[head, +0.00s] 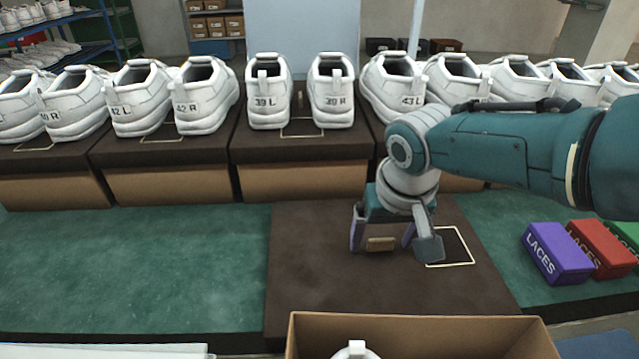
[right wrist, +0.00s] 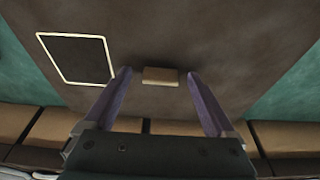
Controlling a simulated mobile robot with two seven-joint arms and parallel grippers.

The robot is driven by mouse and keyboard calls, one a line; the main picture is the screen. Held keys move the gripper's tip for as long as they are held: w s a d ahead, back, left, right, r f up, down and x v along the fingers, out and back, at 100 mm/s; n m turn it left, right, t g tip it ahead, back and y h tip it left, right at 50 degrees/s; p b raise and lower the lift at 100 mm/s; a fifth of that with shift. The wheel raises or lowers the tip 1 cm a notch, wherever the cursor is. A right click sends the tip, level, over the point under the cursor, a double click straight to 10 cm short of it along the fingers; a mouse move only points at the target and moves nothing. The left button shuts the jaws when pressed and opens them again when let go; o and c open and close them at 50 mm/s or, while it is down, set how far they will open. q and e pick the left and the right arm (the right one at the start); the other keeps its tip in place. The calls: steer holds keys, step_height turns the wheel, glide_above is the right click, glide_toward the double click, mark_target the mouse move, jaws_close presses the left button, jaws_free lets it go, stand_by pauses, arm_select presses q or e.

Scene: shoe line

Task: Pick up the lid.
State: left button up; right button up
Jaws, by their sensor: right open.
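The lid (head: 320,285) appears to be the flat dark brown panel lying on the green table, with a pale outlined rectangle on its right part. A small tan block (head: 380,243), which looks like its handle, stands on it. My right gripper (head: 381,246) is above the panel, pointing down, with its purple fingers open. In the right wrist view, the tan block (right wrist: 160,76) shows between the spread fingertips, with a gap on each side. Whether the fingers are level with the block I cannot tell. My left gripper is not in view.
An open tan box (head: 425,335) with a white shoe (head: 356,350) inside stands at the near edge. Purple (head: 556,253) and red (head: 600,248) laces boxes are at right. The green table (head: 140,270) at left is clear.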

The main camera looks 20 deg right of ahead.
steer(key=shift+c, duration=0.2)
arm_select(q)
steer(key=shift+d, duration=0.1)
arm_select(e)
steer(key=c, duration=0.3)
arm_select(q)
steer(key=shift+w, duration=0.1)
arm_select(e)
jaws_close()
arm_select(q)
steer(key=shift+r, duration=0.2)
arm_select(e)
steer(key=shift+r, duration=0.2)
step_height(320, 180, up, 11)
steer(key=p, duration=0.8)
arm_select(q)
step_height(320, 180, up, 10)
steer(key=p, duration=0.2)
arm_select(e)
step_height(320, 180, up, 9)
glide_above(382, 241)
steer(key=shift+s+f, duration=0.1)
